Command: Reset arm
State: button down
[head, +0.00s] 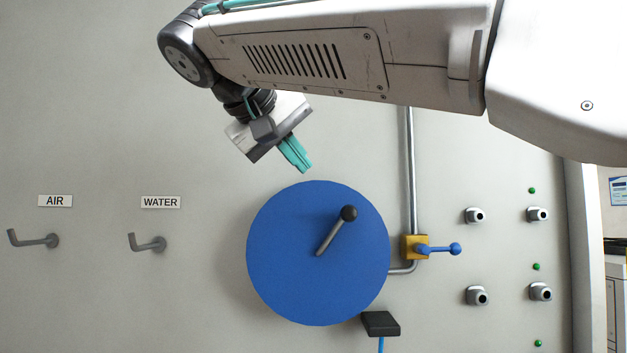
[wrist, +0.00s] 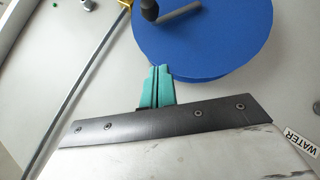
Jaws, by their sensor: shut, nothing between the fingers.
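My gripper (head: 304,163) has teal fingers and hangs from my arm, pointing down and to the right, just above the upper edge of a large blue disc (head: 285,245) in the head view. In the wrist view the gripper (wrist: 158,68) is shut, its two fingers together with nothing between them. Its tips appear by the rim of the blue disc (wrist: 215,45); I cannot tell whether they touch it. A grey crank handle with a black knob (head: 348,213) stands out from the disc.
A yellow valve with a blue lever (head: 455,249) sits on a vertical pipe (head: 410,170) right of the disc. Grey hooks (head: 35,240) under AIR and WATER labels (head: 160,202) are at left. Grey fittings (head: 477,295) protrude at right. A black block (head: 381,324) is below the disc.

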jog(key=shift+v, duration=1.65)
notch_tip(320, 180, down, 10)
jog(key=a+n+y, duration=0.2)
jog(key=a+n, duration=0.1)
jog(key=n, duration=0.1)
jog(key=s+d+f+g+y, duration=0.15)
jog(key=d+f+g, duration=0.25)
jog(key=d+f, duration=0.7)
jog(key=s+d+f+m+g+y, duration=0.3)
jog(key=s+d+f+m, duration=0.4)
jog(key=s+d+f, duration=1.2)
notch_tip(320, 180, down, 4)
jog(key=shift+s+d+r+g+y, duration=0.2)
jog(key=shift+s+g+y, duration=0.2)
jog(key=shift+s, duration=0.15)
